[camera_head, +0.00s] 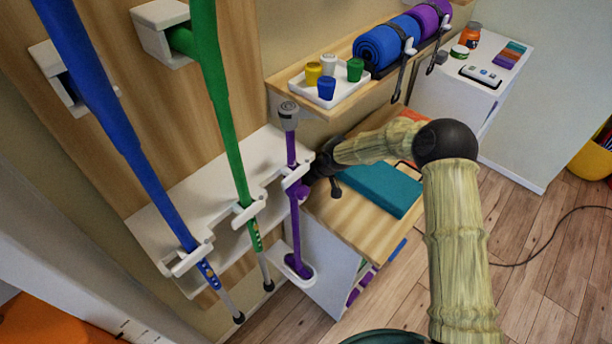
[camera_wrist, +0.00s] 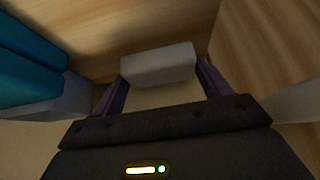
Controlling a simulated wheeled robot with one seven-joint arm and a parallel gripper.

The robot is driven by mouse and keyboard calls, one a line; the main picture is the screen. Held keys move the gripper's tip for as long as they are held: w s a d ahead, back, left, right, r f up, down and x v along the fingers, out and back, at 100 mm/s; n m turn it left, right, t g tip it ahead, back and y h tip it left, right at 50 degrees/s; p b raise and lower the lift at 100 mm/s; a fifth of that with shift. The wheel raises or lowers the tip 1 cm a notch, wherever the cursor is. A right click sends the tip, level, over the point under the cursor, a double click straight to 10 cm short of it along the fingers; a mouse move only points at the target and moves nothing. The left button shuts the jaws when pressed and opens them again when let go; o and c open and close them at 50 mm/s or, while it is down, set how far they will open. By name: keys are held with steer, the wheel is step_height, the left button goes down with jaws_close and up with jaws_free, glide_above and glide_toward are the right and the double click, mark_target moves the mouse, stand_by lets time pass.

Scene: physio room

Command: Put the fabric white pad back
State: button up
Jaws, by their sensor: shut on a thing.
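The white pad (camera_wrist: 158,64) shows in the wrist view as a pale block with rounded edges. It sits between the two purple fingers of my gripper (camera_wrist: 160,82), which is shut on it. In the head view my gripper (camera_head: 306,184) is beside the purple cane and the white wall rack, at the left edge of the wooden cabinet top. The pad cannot be made out there. Whether the pad touches anything beyond the fingers is unclear in the dim wrist view.
A purple cane (camera_head: 294,215), a green cane (camera_head: 222,100) and a blue cane (camera_head: 125,130) stand in the white rack (camera_head: 205,200) close by. A teal block (camera_head: 375,187) lies on the wooden cabinet top (camera_head: 345,222). Above is a shelf (camera_head: 335,108) with a tray and rolled mats.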

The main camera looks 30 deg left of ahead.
steer(key=o, duration=0.9)
steer(key=v, duration=1.2)
steer(key=shift+b, duration=0.4)
